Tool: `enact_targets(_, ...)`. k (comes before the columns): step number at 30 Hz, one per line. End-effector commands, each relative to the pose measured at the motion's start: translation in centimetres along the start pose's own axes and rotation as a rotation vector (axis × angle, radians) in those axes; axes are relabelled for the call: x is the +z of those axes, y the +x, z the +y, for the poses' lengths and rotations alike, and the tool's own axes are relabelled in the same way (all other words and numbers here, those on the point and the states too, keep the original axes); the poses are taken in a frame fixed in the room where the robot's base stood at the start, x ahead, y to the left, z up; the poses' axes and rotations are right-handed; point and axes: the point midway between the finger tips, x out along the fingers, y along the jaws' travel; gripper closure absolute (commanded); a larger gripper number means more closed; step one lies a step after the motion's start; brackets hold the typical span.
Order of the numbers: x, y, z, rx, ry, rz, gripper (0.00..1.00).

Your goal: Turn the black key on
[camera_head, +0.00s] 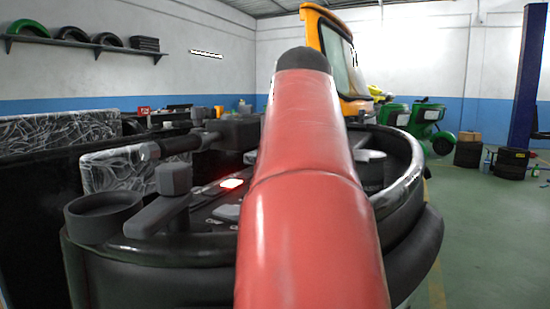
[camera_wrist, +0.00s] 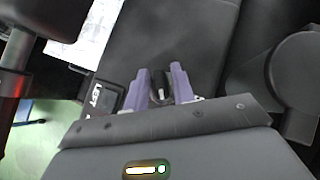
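In the wrist view, the two purple-grey fingers of my gripper (camera_wrist: 160,72) point at a dark panel and stand slightly apart. A small black piece with a pale spot, which looks like the black key (camera_wrist: 158,82), lies between the fingers. I cannot tell whether they press on it or only stand around it. In the head view, I cannot make out the key or the fingertips. A large red tube shape blocks the middle of that view.
A round black console (camera_head: 150,265) carries grey levers (camera_head: 173,180), a cup-shaped ring (camera_head: 103,212) and a glowing red light (camera_head: 231,184). A small black labelled part (camera_wrist: 106,97) sits left of the fingers. A rounded dark part (camera_wrist: 298,70) is at the right.

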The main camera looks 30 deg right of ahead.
Motion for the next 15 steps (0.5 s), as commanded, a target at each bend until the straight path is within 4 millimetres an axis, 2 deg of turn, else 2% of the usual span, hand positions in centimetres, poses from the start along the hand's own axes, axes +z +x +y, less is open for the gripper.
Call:
enact_targets(3, 0.0, 0.0, 0.0, 0.0, -0.001, 0.0, 0.64)
enact_targets(11, 0.0, -0.1, 0.0, 0.001, -0.001, 0.0, 0.64)
enact_targets(15, 0.0, -1.5, 0.1, 0.001, -0.002, -0.002, 0.64)
